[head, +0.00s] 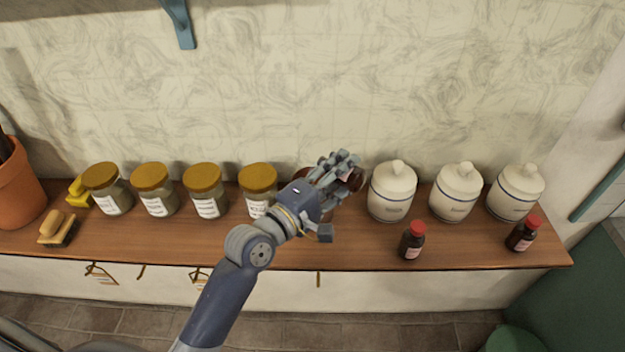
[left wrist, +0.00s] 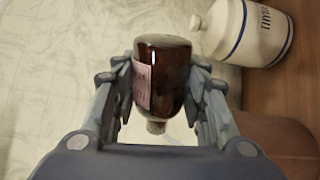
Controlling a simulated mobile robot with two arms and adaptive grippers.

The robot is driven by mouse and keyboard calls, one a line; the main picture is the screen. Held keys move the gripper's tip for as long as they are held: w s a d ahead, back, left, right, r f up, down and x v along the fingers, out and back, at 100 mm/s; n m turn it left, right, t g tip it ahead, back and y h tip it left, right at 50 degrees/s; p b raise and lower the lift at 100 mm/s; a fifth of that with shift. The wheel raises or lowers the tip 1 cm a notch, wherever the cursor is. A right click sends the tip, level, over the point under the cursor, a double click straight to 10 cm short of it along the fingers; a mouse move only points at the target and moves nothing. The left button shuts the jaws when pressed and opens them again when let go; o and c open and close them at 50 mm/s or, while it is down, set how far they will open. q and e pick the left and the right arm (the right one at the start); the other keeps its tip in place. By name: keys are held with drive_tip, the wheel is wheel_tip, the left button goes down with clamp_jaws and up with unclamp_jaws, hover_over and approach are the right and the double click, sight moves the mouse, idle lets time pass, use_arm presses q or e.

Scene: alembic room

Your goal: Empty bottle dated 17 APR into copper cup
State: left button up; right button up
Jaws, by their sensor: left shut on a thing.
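My left gripper (head: 342,168) is shut on a brown glass bottle (left wrist: 165,75) with a pinkish label whose date I cannot read. The bottle lies tipped about level, its pale neck (left wrist: 156,127) pointing left along the counter and its base toward the white jars. A reddish-brown rounded thing, likely the copper cup (head: 303,174), shows partly behind the gripper; it also shows at the lower right of the left wrist view (left wrist: 275,138). Its opening is hidden, and I see no liquid running. Two red-capped brown bottles stand upright, one nearer (head: 412,240) and one at the right (head: 523,234).
Three white lidded jars (head: 391,193) stand to the right, close to the held bottle. Several gold-lidded jars (head: 205,191) line the left. A brush (head: 57,228) and a terracotta pot (head: 18,190) are at the far left.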

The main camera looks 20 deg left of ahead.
use_arm(q)
drive_tip(key=shift+r, duration=0.15)
idle(0.3)
drive_tip(key=shift+a+r+n, duration=0.1)
drive_tip(key=shift+r+n, duration=0.15)
drive_tip(key=shift+n, duration=0.55)
drive_tip(key=shift+w+a+r+n, duration=0.15)
drive_tip(key=shift+r+n, duration=0.15)
drive_tip(key=shift+n, duration=0.3)
